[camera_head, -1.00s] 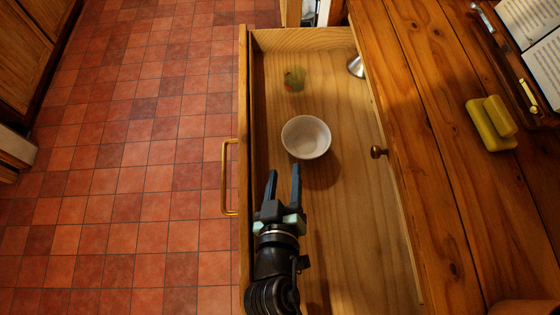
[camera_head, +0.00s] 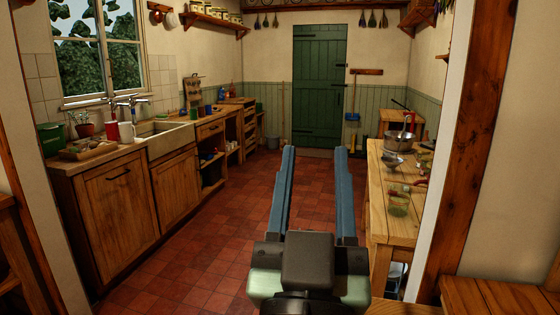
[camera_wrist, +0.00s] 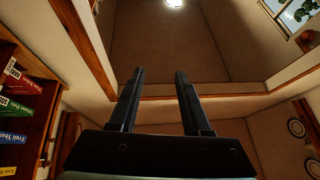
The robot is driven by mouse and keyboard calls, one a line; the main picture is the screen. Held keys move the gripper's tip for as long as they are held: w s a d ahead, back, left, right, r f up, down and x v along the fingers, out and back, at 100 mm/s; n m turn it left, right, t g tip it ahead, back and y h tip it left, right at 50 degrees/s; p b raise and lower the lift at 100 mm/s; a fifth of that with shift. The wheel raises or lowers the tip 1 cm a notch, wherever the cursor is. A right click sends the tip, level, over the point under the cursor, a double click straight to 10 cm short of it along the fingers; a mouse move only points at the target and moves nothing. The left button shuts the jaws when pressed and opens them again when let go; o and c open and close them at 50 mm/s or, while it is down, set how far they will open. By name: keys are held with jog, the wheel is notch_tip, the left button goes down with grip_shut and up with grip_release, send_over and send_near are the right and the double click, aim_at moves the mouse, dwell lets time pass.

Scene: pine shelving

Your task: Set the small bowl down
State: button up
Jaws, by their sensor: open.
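My gripper (camera_head: 315,151) is raised in front of the head camera, with its two long fingers apart and nothing between them. It also shows open and empty in the wrist view (camera_wrist: 160,73), pointing up toward the ceiling. The small white bowl and the drawer that held it are not in either current view.
A wooden table (camera_head: 397,226) at the right carries a metal bowl (camera_head: 398,141), a greenish glass (camera_head: 399,204) and other items. Wooden counters (camera_head: 118,212) with a sink line the left. The tiled floor between leads clear to a green door (camera_head: 318,88).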

jog(key=s+a+r+t+y, duration=0.1)
jog(key=s+r, duration=0.2)
jog(key=r, duration=0.3)
jog(key=s+a+r+n+t+y, duration=0.1)
jog(key=s+a+r+t+y, duration=0.1)
jog(key=r, duration=0.4)
jog(key=shift+s+a+t, duration=0.15)
jog(key=shift+s+t, duration=0.15)
jog(key=shift+s, duration=0.5)
jog(key=shift+r, duration=0.1)
notch_tip(320, 180, up, 12)
jog(key=p, duration=1.2)
jog(key=shift+w+a, duration=0.1)
jog(key=shift+w, duration=0.05)
